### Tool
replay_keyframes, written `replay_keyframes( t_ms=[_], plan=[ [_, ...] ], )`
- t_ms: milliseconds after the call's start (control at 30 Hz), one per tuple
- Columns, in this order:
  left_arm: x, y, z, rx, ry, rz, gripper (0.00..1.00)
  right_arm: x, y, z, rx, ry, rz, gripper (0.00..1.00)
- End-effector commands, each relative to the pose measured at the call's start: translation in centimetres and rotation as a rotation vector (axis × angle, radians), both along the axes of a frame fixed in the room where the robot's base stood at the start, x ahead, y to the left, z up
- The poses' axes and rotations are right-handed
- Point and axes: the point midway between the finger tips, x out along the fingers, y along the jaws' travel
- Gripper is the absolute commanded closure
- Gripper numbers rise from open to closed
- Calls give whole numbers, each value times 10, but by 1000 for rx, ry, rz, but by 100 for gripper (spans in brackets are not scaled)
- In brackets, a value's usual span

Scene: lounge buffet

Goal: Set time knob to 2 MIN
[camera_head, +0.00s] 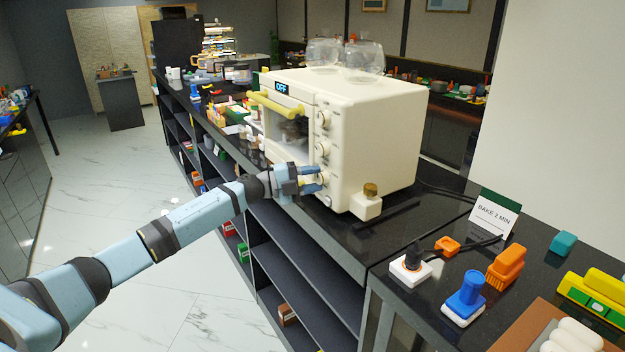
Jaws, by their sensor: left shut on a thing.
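A cream toaster oven (380,135) stands on the dark counter, its front facing left. Several round knobs run down its front panel: a top knob (323,119), a middle knob (320,150) and a lowest knob (323,178). My left gripper (316,178) reaches in from the left and is shut on the lowest knob, which its fingers partly hide. The knob markings are too small to read. A small display (281,87) above the door reads OFF. A card (494,212) on the counter reads BAKE 2 MIN. My right gripper is not in view.
Two clear glass bowls (363,60) sit on top of the oven. A white socket block (410,270), a blue-handled item (466,297) and an orange brush-like block (505,268) stand at the right. Open shelves (300,265) lie below.

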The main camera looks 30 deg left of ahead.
Motion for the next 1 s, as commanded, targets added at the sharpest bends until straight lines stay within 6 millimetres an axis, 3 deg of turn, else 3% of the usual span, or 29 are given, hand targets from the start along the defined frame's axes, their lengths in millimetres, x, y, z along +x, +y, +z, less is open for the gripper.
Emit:
replay_keyframes(
  t_ms=[67, 100, 200, 567, 1000],
  plan=[
    [0, 0, 0, -1, 1, -1, 86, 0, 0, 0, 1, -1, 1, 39],
    [0, 0, 0, -1, 1, -1, 55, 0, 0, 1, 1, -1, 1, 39],
    [0, 0, 0, -1, 1, -1, 37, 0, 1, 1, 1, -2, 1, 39],
    [-5, 5, -2, 0, 2, 1, 37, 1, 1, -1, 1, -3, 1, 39],
    [-70, 68, -12, 1, 4, 0, 37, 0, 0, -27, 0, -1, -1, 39]
  ],
)
